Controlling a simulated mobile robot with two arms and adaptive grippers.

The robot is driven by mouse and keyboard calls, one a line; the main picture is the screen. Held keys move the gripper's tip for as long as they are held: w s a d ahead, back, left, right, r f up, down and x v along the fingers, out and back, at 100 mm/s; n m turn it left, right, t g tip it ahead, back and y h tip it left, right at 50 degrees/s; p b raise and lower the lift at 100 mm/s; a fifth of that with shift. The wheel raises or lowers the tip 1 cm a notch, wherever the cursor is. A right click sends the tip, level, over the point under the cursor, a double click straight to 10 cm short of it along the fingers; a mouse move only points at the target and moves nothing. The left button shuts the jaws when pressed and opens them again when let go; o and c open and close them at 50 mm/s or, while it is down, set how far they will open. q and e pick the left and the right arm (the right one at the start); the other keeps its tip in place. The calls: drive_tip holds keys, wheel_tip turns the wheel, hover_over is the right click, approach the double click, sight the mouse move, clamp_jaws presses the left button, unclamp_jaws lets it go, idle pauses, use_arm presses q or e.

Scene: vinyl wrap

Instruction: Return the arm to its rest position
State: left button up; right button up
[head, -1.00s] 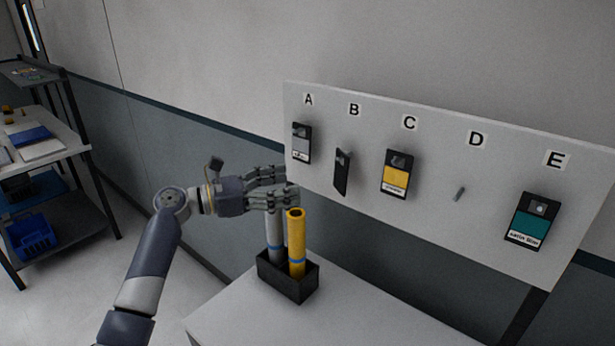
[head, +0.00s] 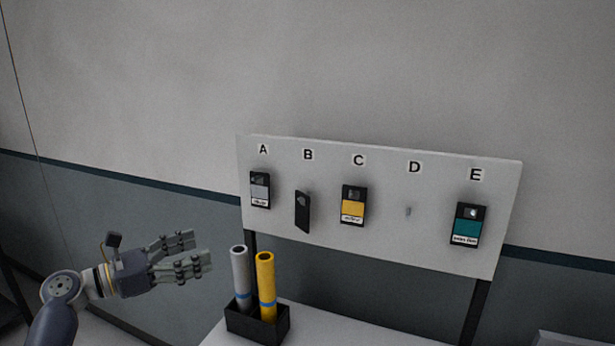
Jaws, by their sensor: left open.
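My left gripper (head: 196,257) is open and empty at the lower left of the head view. Its fingers point right, toward a grey roll (head: 240,272) and a yellow roll (head: 266,275), with a gap between. Both rolls stand upright in a black holder (head: 258,324) on a white table. My left arm (head: 55,312) comes in from the lower left corner. My right gripper is not in view.
A white board (head: 390,242) behind the table is lettered A to E. Cards hang at A (head: 260,190), C (head: 352,206) and E (head: 467,224). A dark, turned card (head: 302,212) hangs at B; D shows a bare peg (head: 408,211). The table top (head: 310,328) right of the holder is clear.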

use_arm(q)
drive_tip(key=s+d+f+m+g+y, duration=0.35)
drive_tip(key=s+f+m, duration=0.55)
drive_tip(key=f, duration=0.5)
drive_tip(key=s+d+f+m+g+y, duration=0.2)
drive_tip(key=s+d+f+m+y, duration=0.3)
drive_tip(key=s+f, duration=0.75)
drive_tip(key=s+a+f+m+g+y, duration=0.1)
drive_tip(key=s+a+f+m+y, duration=0.15)
drive_tip(key=s+m, duration=0.55)
drive_tip(key=s+a+f+m+g+y, duration=0.1)
drive_tip(key=s+a+f+m+y, duration=0.15)
drive_tip(key=s+m, duration=0.6)
drive_tip(key=s+f+n+g+b, duration=0.1)
drive_tip(key=s+f+b, duration=0.1)
drive_tip(key=f, duration=1.3)
drive_tip(key=s+f+n+b, duration=0.1)
drive_tip(key=f+n+b, duration=0.15)
drive_tip(key=f, duration=1.25)
drive_tip(key=s+a+f+b, duration=0.1)
drive_tip(key=s+f+b, duration=0.1)
drive_tip(key=s+f, duration=0.6)
drive_tip(key=s+a+f+m+g+b, duration=0.1)
drive_tip(key=s+a+f+b, duration=0.1)
drive_tip(key=s+f, duration=0.7)
wheel_tip(320, 180, down, 5)
drive_tip(key=shift+s+r+y+b, duration=0.15)
drive_tip(key=shift+s+y+b, duration=0.05)
drive_tip(key=shift+y+b, duration=0.2)
